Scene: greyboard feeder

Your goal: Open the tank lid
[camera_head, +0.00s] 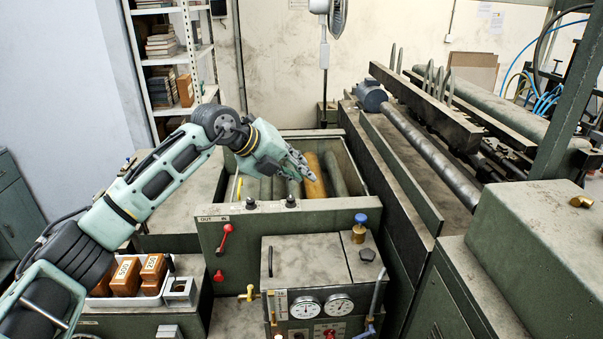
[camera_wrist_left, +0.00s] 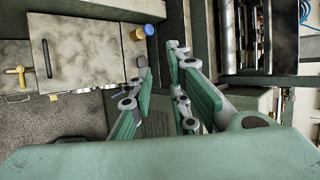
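The tank (camera_head: 300,305) is the grey-green box at the front centre with two gauges on its front. Its lid (camera_head: 302,262) lies flat and closed on the left part of the top, with a thin dark handle (camera_head: 270,262) along its left side. In the left wrist view the lid (camera_wrist_left: 90,50) and its handle (camera_wrist_left: 46,58) show at upper left. My left gripper (camera_head: 304,170) is above the open bin behind the tank, apart from the lid. In the left wrist view its fingers (camera_wrist_left: 160,72) are spread with nothing between them. My right gripper is not in view.
A brass filler with a blue cap (camera_head: 360,228) and a dark knob (camera_head: 367,255) stand on the tank top, right of the lid. The bin (camera_head: 340,207) behind holds several rollers. A red lever (camera_head: 226,238) is on its front. A long roller machine (camera_head: 435,155) stands at right.

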